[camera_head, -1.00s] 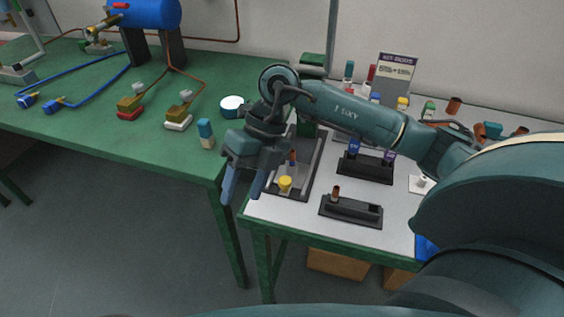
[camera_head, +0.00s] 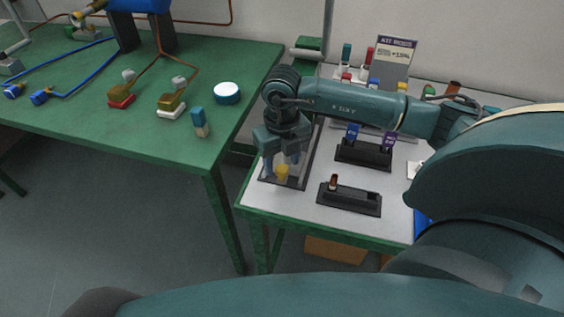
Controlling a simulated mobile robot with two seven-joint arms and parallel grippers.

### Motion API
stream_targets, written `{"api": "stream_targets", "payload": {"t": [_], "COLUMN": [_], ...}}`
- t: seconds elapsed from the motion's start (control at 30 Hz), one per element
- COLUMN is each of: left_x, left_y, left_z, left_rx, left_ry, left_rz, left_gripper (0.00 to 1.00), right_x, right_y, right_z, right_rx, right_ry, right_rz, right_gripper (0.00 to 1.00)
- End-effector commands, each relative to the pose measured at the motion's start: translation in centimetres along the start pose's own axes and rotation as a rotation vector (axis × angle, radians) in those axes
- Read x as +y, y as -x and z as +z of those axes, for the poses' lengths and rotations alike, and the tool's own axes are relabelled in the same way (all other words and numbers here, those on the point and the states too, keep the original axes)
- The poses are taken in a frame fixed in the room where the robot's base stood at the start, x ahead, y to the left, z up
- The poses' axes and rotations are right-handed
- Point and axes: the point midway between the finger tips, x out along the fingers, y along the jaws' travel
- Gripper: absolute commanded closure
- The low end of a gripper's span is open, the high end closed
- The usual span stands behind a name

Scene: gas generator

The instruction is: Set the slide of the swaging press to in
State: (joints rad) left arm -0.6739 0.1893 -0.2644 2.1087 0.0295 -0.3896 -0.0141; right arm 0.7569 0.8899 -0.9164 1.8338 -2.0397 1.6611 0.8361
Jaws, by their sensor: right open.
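What looks like the swaging press (camera_head: 311,152), a dark-framed device with a yellow knob (camera_head: 282,173) at its front, stands at the left of the white-topped table. My right gripper (camera_head: 280,160) points down over its front part, with its fingers apart, just behind and above the yellow knob. I cannot tell whether a finger touches the press. The gripper and wrist hide most of the press, so the position of its slide cannot be seen. My left gripper is out of view.
A black holder with a brown-topped piece (camera_head: 333,182) and a black rack (camera_head: 362,154) with blue and purple items stand to the right. A kit sign (camera_head: 395,60) and bottles are behind. The green table (camera_head: 120,125) at left carries valves, hoses and a round white-topped container (camera_head: 227,92).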

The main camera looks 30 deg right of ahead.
Motion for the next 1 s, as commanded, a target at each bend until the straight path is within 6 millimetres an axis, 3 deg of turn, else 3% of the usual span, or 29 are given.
{"api": "stream_targets", "payload": {"t": [0.2,0.47,1.0], "left_x": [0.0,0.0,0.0], "left_y": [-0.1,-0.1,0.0], "left_z": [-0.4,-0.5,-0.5], "left_rx": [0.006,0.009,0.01], "left_ry": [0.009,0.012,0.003], "left_rz": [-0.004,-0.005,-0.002], "left_gripper": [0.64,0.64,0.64], "right_x": [0.0,0.0,0.0], "right_y": [-1.6,-1.7,-1.6], "right_z": [0.0,0.0,0.0], "right_rx": [0.0,0.0,0.0], "right_ry": [0.0,0.0,0.0], "right_rz": [0.0,0.0,0.001], "right_gripper": [0.5,0.5,0.93]}}
